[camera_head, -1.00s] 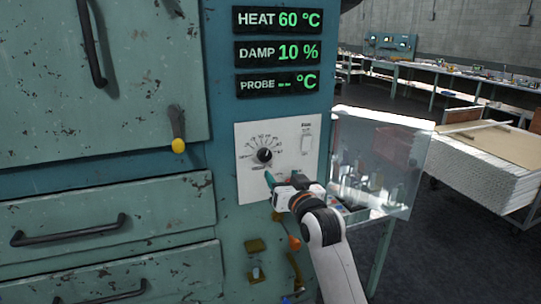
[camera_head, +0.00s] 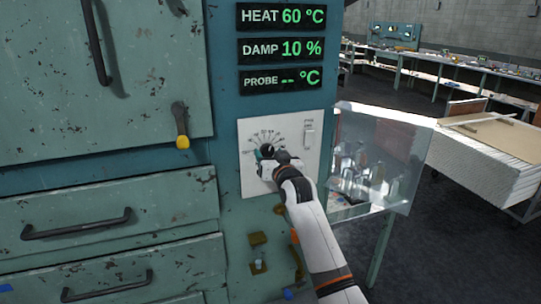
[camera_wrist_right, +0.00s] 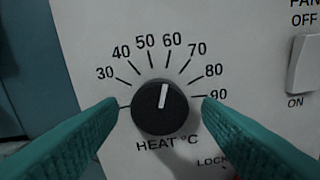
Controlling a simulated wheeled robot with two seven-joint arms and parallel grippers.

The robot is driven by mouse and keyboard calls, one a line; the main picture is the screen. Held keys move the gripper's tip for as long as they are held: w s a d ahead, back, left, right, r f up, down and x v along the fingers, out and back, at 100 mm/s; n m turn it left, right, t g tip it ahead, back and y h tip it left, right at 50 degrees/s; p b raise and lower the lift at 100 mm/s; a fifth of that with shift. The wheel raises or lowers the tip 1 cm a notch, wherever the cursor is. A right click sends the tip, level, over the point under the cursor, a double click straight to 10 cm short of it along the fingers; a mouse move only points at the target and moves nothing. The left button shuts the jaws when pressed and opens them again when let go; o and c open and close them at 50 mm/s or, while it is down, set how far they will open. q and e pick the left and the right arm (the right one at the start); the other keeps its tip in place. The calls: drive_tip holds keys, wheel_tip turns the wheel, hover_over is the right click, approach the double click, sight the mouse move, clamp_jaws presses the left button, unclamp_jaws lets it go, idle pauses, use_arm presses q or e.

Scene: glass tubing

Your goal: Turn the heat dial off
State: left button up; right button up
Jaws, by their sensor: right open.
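The black heat dial (camera_wrist_right: 160,106) sits on a white panel, with its white pointer line up near the 60 mark. In the head view the dial (camera_head: 266,151) is partly hidden by my right gripper (camera_head: 262,160). In the right wrist view the teal fingers of my right gripper (camera_wrist_right: 160,110) are open, one on each side of the dial. I cannot tell whether they touch it. The heat display (camera_head: 283,16) reads 60 °C. My left gripper is not in view.
A switch (camera_head: 309,134) is on the panel right of the dial, also seen at the wrist view's right edge. A yellow-tipped lever (camera_head: 182,140) and drawer handles are at the left.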

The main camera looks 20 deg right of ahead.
drive_tip(key=c, duration=1)
